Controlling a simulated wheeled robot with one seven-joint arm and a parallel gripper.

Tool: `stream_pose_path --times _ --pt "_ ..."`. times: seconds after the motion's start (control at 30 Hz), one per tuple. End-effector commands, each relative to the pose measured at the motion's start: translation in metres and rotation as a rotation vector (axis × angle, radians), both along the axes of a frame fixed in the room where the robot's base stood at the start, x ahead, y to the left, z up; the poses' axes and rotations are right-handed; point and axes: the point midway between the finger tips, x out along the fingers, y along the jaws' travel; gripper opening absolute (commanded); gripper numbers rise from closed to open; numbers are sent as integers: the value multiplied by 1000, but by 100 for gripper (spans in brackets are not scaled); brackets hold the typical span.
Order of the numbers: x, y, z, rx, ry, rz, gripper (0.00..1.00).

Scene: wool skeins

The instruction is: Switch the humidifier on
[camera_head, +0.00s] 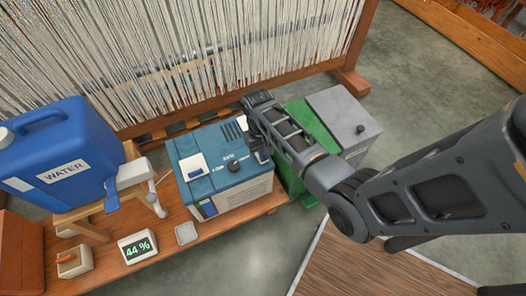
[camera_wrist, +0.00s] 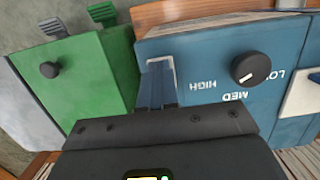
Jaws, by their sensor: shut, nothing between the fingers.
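The humidifier (camera_head: 228,190) is a blue-topped box with a pale front on the wooden bench. Its black dial knob (camera_head: 233,165) stands on the top, with speed labels around it; a white-framed part (camera_head: 193,166) is to the left of the dial. In the wrist view the dial (camera_wrist: 251,68) shows with HIGH, MED and part of LOW on the blue top (camera_wrist: 215,45). My gripper (camera_head: 263,156) is shut and empty at the humidifier's right edge, to the right of the dial and apart from it. The exact fingertip contact is unclear.
A green and grey box (camera_head: 320,120) with a black knob stands close on the right. A blue water container (camera_head: 60,155) with a tap is at the left. A small grey dish (camera_head: 187,233) lies before the humidifier. A loom (camera_head: 200,50) stands behind.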

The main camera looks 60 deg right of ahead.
Motion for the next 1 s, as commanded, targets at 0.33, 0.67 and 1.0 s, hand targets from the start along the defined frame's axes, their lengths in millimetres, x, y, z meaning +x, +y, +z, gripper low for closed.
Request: stream_pose_path --times 0.33,0.67,1.0 --pt "-6 5 -8 -71 -103 1 0" --pt "-12 8 -18 -127 -187 1 0" --pt "-13 9 -21 -125 -186 0 0"
